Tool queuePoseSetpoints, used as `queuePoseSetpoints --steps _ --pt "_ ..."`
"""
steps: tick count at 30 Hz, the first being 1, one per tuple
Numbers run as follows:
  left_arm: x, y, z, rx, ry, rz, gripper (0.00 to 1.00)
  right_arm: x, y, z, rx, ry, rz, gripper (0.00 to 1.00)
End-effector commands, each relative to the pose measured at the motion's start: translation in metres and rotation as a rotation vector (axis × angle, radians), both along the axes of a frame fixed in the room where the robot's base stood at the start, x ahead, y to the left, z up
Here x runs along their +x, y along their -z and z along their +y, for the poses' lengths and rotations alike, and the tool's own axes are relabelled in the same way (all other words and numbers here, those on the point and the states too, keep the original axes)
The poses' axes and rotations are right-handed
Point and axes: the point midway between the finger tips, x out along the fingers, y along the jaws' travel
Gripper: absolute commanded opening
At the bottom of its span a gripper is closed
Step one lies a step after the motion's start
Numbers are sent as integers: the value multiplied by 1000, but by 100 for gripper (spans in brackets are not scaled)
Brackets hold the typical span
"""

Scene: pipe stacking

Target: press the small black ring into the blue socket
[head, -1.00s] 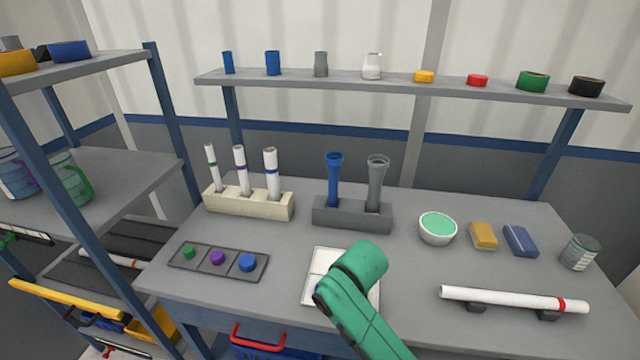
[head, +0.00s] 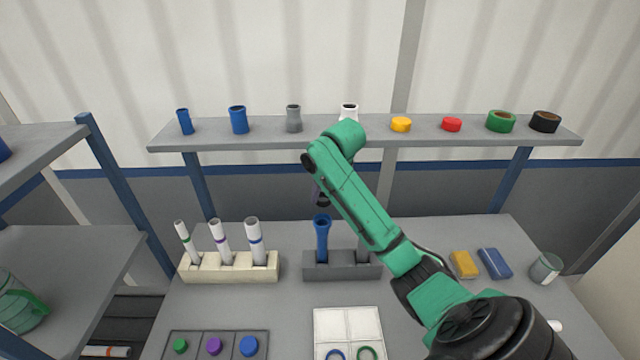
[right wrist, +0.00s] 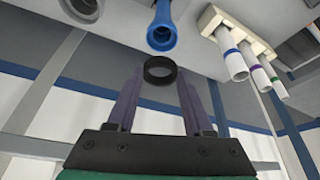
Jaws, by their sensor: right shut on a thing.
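The small black ring (right wrist: 160,82) is held between the two purple-grey fingers of my right gripper (right wrist: 159,74) in the right wrist view. The blue socket (head: 322,226) is the flared mouth of an upright blue pipe in the dark grey block (head: 341,270). It also shows in the right wrist view (right wrist: 162,38), just beyond the ring and apart from it. In the head view my right gripper (head: 320,199) hangs just above the socket, partly hidden by my green forearm. My left gripper is in neither view.
A grey pipe (right wrist: 96,8) stands beside the blue one, largely hidden by my arm in the head view. A cream rack (head: 230,268) with white tubes stands left. A white tray (head: 348,318) lies in front. A shelf (head: 270,137) with several fittings runs behind.

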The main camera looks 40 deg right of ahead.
Motion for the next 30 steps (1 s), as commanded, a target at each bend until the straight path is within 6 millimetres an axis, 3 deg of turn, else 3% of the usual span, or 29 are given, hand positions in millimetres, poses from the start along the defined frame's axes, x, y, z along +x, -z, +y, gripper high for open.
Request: queuePoseSetpoints --steps 7,13,30 --pt "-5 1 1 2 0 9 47 -1 33 0 0 0 4 0" --pt "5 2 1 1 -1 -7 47 0 53 0 0 -1 2 0" --pt "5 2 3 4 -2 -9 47 0 59 0 -1 -1 0 0"
